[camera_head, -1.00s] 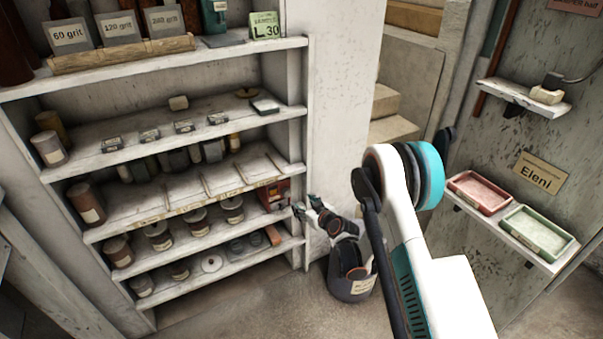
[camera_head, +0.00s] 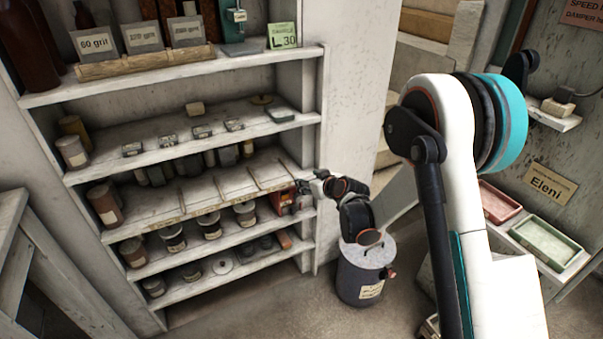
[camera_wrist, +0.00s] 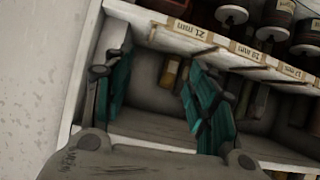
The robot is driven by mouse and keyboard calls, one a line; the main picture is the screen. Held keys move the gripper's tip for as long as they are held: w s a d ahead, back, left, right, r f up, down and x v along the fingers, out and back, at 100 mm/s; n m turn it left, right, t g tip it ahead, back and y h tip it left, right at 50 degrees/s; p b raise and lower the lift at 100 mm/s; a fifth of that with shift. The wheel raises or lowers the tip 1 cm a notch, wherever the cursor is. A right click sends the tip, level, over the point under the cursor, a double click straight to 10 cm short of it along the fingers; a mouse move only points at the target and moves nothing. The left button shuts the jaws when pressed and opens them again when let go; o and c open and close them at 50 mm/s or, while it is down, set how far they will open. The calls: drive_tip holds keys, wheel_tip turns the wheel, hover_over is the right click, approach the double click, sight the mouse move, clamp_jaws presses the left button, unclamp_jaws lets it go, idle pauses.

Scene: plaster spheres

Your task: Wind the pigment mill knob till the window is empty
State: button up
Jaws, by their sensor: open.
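No part in view is clearly marked as the pigment mill. A small red box (camera_head: 284,200) stands at the right end of the jar shelf and may be it. I cannot make out a knob or window on it. My gripper (camera_head: 303,187) is beside the right shelf post, just above and right of the red box, and partly overlaps it. In the wrist view, my gripper (camera_wrist: 160,95) has its teal fingers spread apart, with nothing between them. They face the divided compartment at the shelf's end. A small yellowish item stands behind them, out of the grip.
The wooden shelf unit (camera_head: 323,110) holds jars, tins and labelled packets. A dark lidded bin (camera_head: 362,290) with a label and a small red fitting stands on the floor below my arm. A red tray (camera_head: 497,200) and a green tray (camera_head: 546,241) sit on a ledge at right.

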drive_tip(key=shift+s+a+r, duration=0.1)
drive_tip(key=shift+s+r, duration=0.25)
drive_tip(key=shift+r, duration=0.4)
drive_tip(key=shift+s+a+r, duration=0.1)
drive_tip(key=shift+s+r, duration=0.2)
drive_tip(key=shift+r, duration=0.45)
drive_tip(key=shift+s+r, duration=0.35)
drive_tip(key=shift+r, duration=0.4)
drive_tip(key=shift+o, duration=0.2)
